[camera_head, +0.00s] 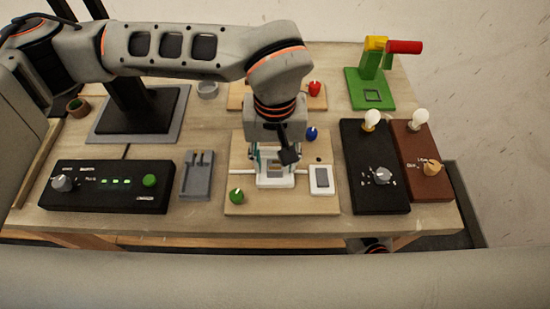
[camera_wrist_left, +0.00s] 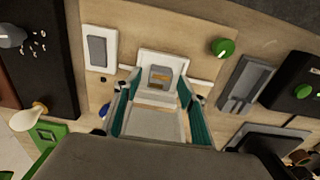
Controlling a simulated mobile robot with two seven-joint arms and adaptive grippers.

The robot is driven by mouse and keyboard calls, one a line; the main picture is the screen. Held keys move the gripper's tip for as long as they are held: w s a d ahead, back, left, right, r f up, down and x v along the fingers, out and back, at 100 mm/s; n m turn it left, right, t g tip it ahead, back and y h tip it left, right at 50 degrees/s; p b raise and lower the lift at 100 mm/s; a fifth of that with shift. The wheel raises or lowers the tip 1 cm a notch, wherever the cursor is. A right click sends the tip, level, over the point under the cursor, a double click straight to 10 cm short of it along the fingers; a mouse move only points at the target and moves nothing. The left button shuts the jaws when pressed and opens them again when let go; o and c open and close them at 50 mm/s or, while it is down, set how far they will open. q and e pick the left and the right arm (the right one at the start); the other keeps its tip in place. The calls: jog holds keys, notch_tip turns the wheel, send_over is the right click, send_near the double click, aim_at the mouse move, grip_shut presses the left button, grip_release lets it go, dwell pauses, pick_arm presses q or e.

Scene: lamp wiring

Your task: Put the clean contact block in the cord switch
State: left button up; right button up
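The white cord switch housing (camera_head: 276,182) lies on a wooden board, with a white cord at each side. It also shows in the left wrist view (camera_wrist_left: 172,60). A small grey and brown part (camera_wrist_left: 160,76), possibly the contact block, shows in its recess; whether it is clean or fully seated, I cannot tell. My left gripper (camera_head: 275,168) points down over the housing. Its teal fingers are apart, one toward each side of the housing, and I see nothing clamped between their tips. The gripper and wrist hide part of the housing in the head view. My right gripper is not in view.
A white switch cover (camera_head: 321,179) lies right of the housing. Green (camera_head: 237,196) and blue (camera_head: 312,133) knobs flank it. A grey slotted holder (camera_head: 197,175) and black control box (camera_head: 112,186) stand left. Black (camera_head: 375,190) and brown (camera_head: 416,165) bulb panels stand right.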

aim_at(275, 165)
pick_arm(q)
jog(key=shift+r+p, duration=0.2)
jog(key=shift+p, duration=0.1)
notch_tip(275, 165, up, 12)
jog(key=b, duration=0.1)
dwell(0.3)
dwell(0.4)
